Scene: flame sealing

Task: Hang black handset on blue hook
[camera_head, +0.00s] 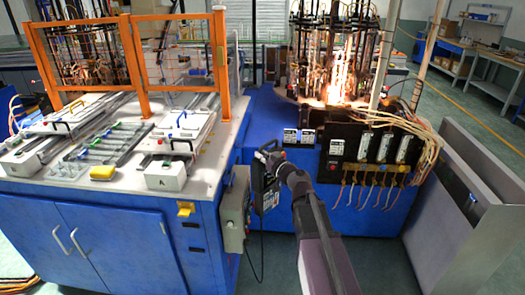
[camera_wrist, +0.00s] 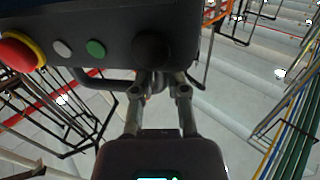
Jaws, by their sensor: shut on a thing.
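The black handset (camera_head: 262,182) is beside the right end of the left workbench, in front of the blue machine base. In the wrist view the handset (camera_wrist: 110,40) fills the upper left, with a red button on a yellow ring, a white button, a green button and a black knob. My gripper (camera_head: 275,160) is at the handset's upper right in the head view. In the wrist view my gripper (camera_wrist: 159,82) has its fingertips closed at the handset's lower edge, near its black bar handle. I cannot make out a blue hook in either view.
A grey box (camera_head: 235,208) is on the workbench's right side, close to the handset, with a dark cable hanging below. Orange guard posts (camera_head: 137,65) stand on the workbench (camera_head: 210,150). The flaming carousel (camera_head: 330,60) is behind. A grey metal bin (camera_head: 440,220) stands right.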

